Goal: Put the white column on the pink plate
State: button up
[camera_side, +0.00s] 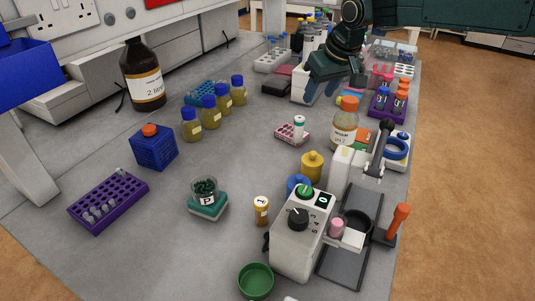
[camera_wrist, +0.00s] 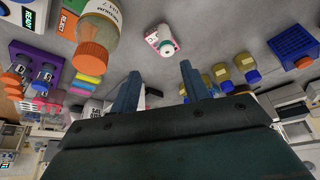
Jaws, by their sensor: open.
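The white column (camera_side: 299,124) stands upright at the pink plate (camera_side: 281,134), a small flat tray near the middle of the bench. In the side view it appears to be on the plate. In the wrist view the column (camera_wrist: 152,40) and the plate (camera_wrist: 167,47) overlap near the top centre. My gripper (camera_side: 321,93) is open and empty, raised behind and above the plate in the side view. Its two fingers (camera_wrist: 160,76) also show in the wrist view, with nothing between them and apart from the column.
An orange-capped bottle (camera_side: 344,130) stands right of the plate. Several blue-capped bottles (camera_side: 209,112) stand to its left. A yellow weight-like object (camera_side: 312,166) and a white device (camera_side: 299,243) are in front.

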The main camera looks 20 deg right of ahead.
jog(key=s+d+r+m, duration=0.1)
jog(key=s+d+r, duration=0.45)
jog(key=s, duration=0.45)
jog(key=s+d+r, duration=0.5)
jog(key=s+d, duration=0.2)
jog(key=s, duration=0.3)
jog(key=s+d+f, duration=0.3)
jog(key=s, duration=0.7)
jog(key=s+d+f+m+t, duration=0.1)
jog(key=s+d+f, duration=0.1)
jog(key=s, duration=0.9)
jog(key=shift+s+d+f+h, duration=0.3)
jog(key=shift+d+f+h, duration=0.1)
jog(key=shift+d, duration=0.2)
jog(key=shift+o, duration=0.4)
jog(key=shift+r, duration=0.1)
